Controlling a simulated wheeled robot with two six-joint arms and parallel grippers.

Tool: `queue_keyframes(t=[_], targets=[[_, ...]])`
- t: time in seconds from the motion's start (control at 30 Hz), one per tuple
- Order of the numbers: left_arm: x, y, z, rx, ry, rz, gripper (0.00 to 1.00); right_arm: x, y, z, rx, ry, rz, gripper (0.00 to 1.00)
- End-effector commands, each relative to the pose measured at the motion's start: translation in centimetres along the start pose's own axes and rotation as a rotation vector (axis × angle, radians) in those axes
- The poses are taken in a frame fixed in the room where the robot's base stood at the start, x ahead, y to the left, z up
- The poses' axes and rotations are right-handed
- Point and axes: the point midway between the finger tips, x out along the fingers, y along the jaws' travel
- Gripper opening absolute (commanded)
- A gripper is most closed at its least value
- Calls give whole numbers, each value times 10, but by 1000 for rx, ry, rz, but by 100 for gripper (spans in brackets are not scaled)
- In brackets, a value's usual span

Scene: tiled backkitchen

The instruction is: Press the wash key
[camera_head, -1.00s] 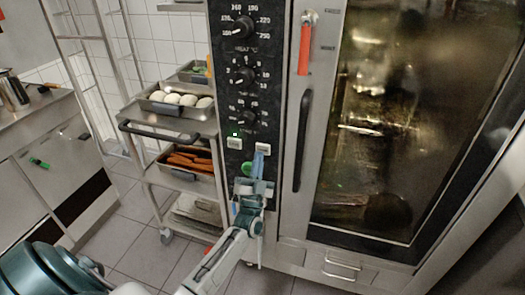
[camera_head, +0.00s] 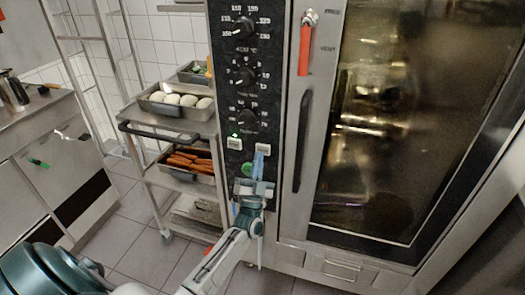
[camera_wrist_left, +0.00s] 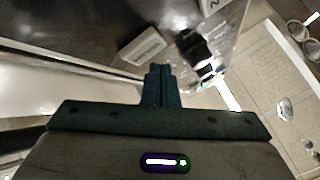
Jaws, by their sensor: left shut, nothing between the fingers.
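Two small pale keys sit low on the black control panel of the oven: a left key (camera_head: 234,143) below a small green light, and a right key (camera_head: 262,149). Their lettering is too small to read, so I cannot tell which is the wash key. My left gripper (camera_head: 258,158) is shut and empty, its blue fingers pointing up at the panel just under the right key. In the left wrist view the shut fingertips (camera_wrist_left: 160,70) are close beside a pale key (camera_wrist_left: 143,47); I cannot tell whether they touch it. My right gripper is not in view.
Several black knobs (camera_head: 243,76) line the panel above the keys. The oven door has a dark handle (camera_head: 302,140) and a red-handled piece (camera_head: 304,50) to the right. A trolley (camera_head: 150,130) with food trays stands close on the left. A steel counter (camera_head: 40,120) is further left.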

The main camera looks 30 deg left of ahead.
Motion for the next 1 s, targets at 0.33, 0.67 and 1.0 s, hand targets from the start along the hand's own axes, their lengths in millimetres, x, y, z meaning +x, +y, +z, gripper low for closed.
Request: queue_keyframes(t=[0.33,0.67,1.0], targets=[[0,0,0,0,0,0,0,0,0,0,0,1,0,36],[0,0,0,0,0,0,0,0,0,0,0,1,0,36],[6,4,4,0,0,0,0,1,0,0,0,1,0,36]])
